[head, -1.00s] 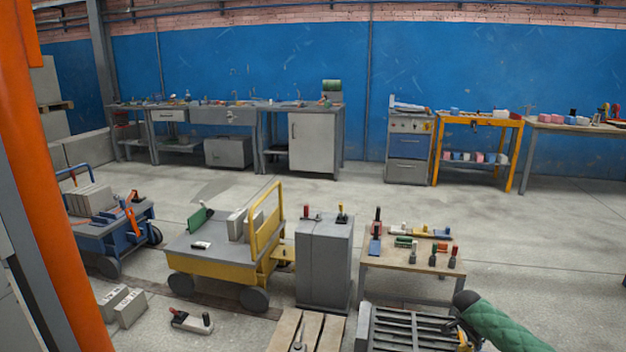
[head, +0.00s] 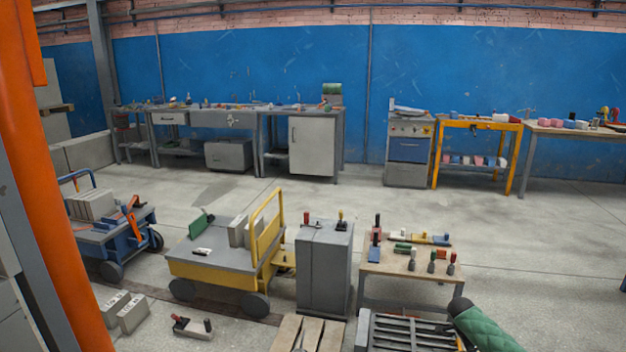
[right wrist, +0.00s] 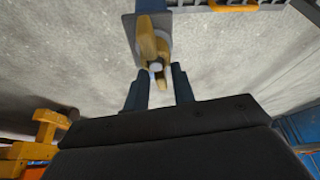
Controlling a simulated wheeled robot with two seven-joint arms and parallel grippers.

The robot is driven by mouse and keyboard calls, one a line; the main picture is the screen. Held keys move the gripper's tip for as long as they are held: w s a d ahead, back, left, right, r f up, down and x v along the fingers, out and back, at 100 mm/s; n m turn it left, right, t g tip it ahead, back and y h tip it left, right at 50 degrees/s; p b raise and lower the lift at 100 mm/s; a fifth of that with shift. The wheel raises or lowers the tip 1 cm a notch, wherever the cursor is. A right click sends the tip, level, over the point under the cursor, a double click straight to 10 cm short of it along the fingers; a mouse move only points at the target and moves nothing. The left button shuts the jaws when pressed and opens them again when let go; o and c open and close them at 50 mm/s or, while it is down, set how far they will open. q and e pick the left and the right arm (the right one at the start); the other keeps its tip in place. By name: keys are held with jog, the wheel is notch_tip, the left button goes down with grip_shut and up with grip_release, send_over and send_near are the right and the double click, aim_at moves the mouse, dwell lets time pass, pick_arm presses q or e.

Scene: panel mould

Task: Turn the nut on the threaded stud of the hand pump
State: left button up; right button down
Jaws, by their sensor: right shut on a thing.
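In the right wrist view, a brass-yellow winged nut (right wrist: 147,38) sits around a pale stud end (right wrist: 156,68), in front of a grey plate (right wrist: 130,30). My right gripper (right wrist: 163,72) has its two dark fingers on either side of the lower part of the nut and is shut on it. In the head view my green-sleeved right arm reaches in at the lower right, beside a grey slatted frame (head: 400,332). The nut is too small or hidden to make out there. The pump's body cannot be told clearly. My left gripper is not in view.
A low table (head: 400,268) with several coloured tools stands beyond the frame. A grey cabinet (head: 325,265) and a yellow cart (head: 215,270) stand to its left. A wooden pallet (head: 308,335) lies at the bottom. Open concrete floor (head: 520,270) spreads to the right.

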jog(key=shift+s+a+r+m+g+p, duration=0.15)
jog(key=shift+m+g+p, duration=0.25)
jog(key=shift+m+p, duration=0.45)
jog(key=shift+m, duration=0.35)
jog(key=shift+s+f+m+p, duration=0.2)
jog(key=shift+m+p, duration=0.1)
jog(key=shift+m, duration=0.1)
jog(key=shift+g, duration=0.3)
jog(key=shift+r+m+p, duration=0.25)
jog(key=shift+m+p, duration=0.35)
jog(key=shift+p, duration=0.2)
jog(key=shift+m+g, duration=0.4)
jog(key=shift+m, duration=0.1)
jog(key=shift+s+f+m+y+p, duration=0.15)
jog(key=shift+f+m+y+p, duration=0.15)
jog(key=shift+m, duration=0.3)
jog(key=shift+r, duration=0.1)
